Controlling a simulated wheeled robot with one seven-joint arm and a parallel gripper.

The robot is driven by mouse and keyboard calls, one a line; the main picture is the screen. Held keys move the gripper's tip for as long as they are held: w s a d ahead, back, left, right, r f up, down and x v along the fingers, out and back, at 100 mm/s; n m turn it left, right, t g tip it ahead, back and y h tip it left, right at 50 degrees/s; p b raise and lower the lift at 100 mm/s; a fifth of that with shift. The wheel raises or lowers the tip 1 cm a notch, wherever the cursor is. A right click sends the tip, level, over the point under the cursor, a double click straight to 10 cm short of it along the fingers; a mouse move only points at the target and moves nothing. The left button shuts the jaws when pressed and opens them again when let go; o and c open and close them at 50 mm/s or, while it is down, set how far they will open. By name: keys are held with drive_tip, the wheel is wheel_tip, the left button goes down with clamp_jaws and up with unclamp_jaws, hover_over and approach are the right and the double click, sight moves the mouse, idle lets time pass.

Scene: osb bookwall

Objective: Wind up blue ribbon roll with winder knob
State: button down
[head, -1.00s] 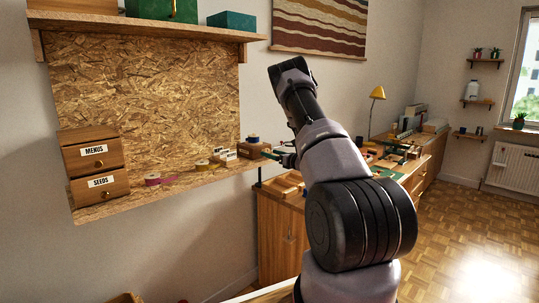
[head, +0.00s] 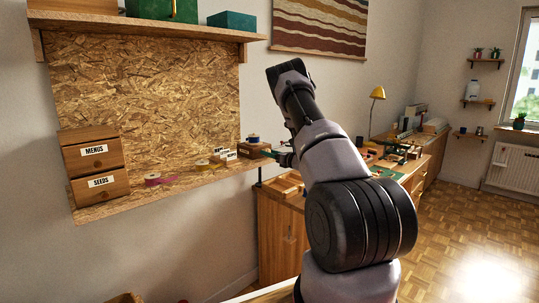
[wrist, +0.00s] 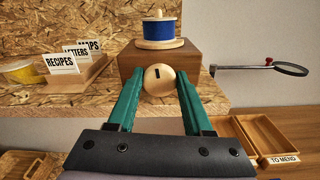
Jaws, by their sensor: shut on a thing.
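The blue ribbon roll (wrist: 158,29) sits on a pale wooden disc on top of a brown wooden winder box (wrist: 191,60). It also shows small in the head view (head: 253,138). The round pale winder knob (wrist: 159,79), with a dark mark near its middle, is on the front of the box. My gripper (wrist: 159,74) has its two green fingers on either side of the knob and is shut on it. In the head view my gripper (head: 272,154) is small at the box, partly hidden by my arm.
A card holder with labelled cards (wrist: 75,63) and a yellow ribbon roll (wrist: 22,71) are left of the box on the shelf. A magnifier (wrist: 290,69) on a metal arm reaches out at right. A wooden tray (wrist: 262,138) labelled TO MEND lies below right.

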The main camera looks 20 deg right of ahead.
drive_tip(key=shift+d+f+m, duration=0.1)
drive_tip(key=shift+m, duration=3.4)
drive_tip(key=shift+c, duration=1.5)
unclamp_jaws()
